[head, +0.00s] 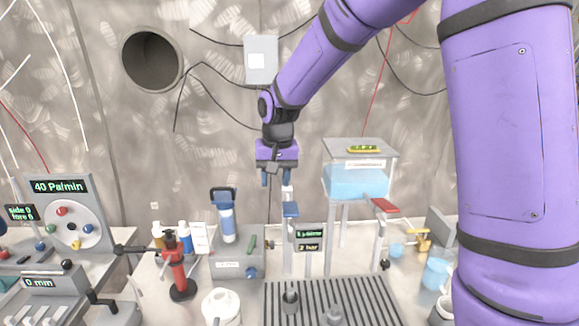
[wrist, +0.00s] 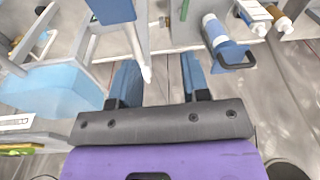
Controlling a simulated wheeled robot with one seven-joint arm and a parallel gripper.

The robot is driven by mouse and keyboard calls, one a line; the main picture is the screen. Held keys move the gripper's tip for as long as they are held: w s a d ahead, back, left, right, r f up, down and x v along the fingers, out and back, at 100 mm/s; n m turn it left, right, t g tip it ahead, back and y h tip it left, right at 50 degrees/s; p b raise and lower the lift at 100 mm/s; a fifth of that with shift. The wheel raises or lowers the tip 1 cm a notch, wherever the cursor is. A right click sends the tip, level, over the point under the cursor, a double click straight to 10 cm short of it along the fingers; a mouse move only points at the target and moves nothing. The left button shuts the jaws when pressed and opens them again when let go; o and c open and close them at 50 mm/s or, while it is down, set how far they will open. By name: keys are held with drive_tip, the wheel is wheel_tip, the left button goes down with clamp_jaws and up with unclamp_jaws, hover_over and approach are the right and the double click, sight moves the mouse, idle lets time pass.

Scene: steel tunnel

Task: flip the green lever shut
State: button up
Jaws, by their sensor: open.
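The green lever (head: 252,243) stands up, slightly tilted, on a grey box (head: 226,265), right of the blue-capped cylinder (head: 228,222). In the wrist view a small dark green piece at the top edge (wrist: 184,10) appears to be the same lever, partly cut off. My gripper (head: 277,181) hangs pointing down, above and behind the lever and a little to its right, clear of it. In the wrist view its two blue fingers (wrist: 160,80) are apart with nothing held between them.
A post with a blue block (head: 290,209) and white tip stands just below my gripper. A tank of blue liquid (head: 357,182) on a stand, with a red lever (head: 385,205), is to the right.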

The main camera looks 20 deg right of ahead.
drive_tip(key=shift+t, duration=0.3)
drive_tip(key=s+r, duration=0.1)
drive_tip(key=s+d+r, duration=0.1)
drive_tip(key=s+r, duration=0.1)
drive_tip(key=s+d+r, duration=0.1)
drive_tip(key=shift+s+r, duration=0.15)
drive_tip(key=shift+r, duration=0.05)
